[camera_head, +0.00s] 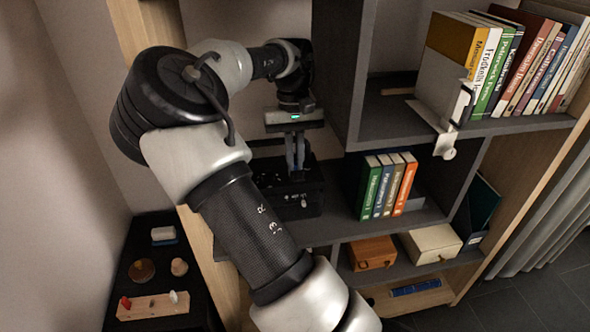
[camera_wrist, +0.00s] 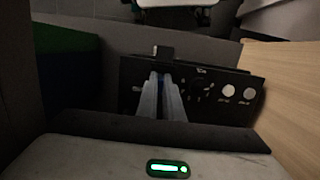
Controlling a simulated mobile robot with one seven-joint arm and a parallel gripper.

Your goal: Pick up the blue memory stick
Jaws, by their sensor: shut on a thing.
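My gripper (camera_head: 296,168) points down at the black device (camera_head: 298,208) on the shelf, its fingers close together at the device's front. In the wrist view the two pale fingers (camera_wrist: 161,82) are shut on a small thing. A little blue of the memory stick (camera_wrist: 161,84) shows between the fingertips; the rest of it is hidden by them. In the wrist view the device's dark panel (camera_wrist: 212,82) with pale round knobs lies right behind the fingertips. I cannot tell whether the stick touches the device.
Several upright books (camera_head: 385,185) stand right of the device on the same shelf. A wooden box (camera_head: 372,253) and a cream box (camera_head: 431,243) sit on the shelf below. A bookend (camera_head: 447,130) juts from the upper shelf. A black side table (camera_head: 150,220) stands at the left.

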